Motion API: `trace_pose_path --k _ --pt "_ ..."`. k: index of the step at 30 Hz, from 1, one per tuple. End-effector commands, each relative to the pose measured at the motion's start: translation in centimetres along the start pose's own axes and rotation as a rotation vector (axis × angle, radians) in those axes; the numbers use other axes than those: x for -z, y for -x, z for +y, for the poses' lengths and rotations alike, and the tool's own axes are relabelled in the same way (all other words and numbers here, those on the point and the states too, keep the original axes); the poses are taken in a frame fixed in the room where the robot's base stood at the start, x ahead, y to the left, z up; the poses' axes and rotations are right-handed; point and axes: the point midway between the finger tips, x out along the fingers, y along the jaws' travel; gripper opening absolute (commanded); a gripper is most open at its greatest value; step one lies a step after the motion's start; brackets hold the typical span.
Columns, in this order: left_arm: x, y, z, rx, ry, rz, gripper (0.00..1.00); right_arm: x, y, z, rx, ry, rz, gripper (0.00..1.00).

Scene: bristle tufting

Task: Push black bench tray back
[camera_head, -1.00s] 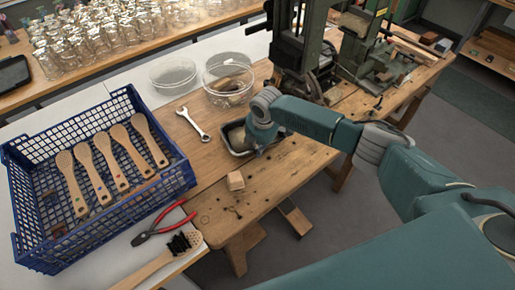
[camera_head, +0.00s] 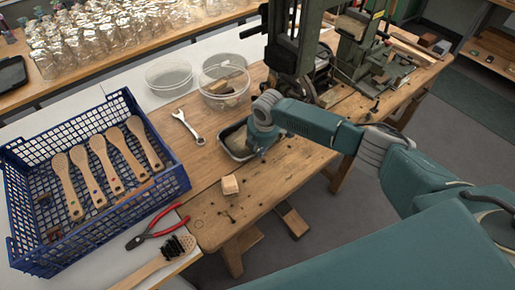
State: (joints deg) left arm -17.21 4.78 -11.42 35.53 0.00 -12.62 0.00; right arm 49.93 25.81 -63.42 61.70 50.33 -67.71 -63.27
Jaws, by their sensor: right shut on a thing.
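The black bench tray (camera_head: 226,151) is a small dark tray with a pale rim and greyish contents, lying on the wooden bench (camera_head: 208,200) left of the machine. My right gripper (camera_head: 258,146) reaches in from the right and points down at the tray's right side. It is shut on the tray's edge there; its fingertips are mostly hidden by the wrist, as is part of the tray. My left gripper is not in view.
A wrench (camera_head: 188,127) and clear bowls (camera_head: 223,90) lie behind the tray. A wooden block (camera_head: 230,185) sits in front. A blue crate (camera_head: 150,204) with wooden brush handles, red pliers (camera_head: 157,231) and a brush (camera_head: 160,262) are at left. A green machine (camera_head: 296,50) stands behind.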

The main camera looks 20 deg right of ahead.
Motion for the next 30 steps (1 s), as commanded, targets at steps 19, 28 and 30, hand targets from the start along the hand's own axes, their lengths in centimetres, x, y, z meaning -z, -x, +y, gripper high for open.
trace_pose_path --k 19,28,30 --pt "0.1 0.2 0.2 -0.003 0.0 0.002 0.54 -0.7 0.0 -0.1 0.0 -0.007 -0.011 0.41" --pt "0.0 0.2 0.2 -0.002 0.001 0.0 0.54 -0.6 1.5 -0.1 -0.003 -0.005 -0.008 0.41" --pt "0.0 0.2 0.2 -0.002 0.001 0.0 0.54 -0.7 2.6 -0.1 -0.003 -0.005 -0.008 0.41"
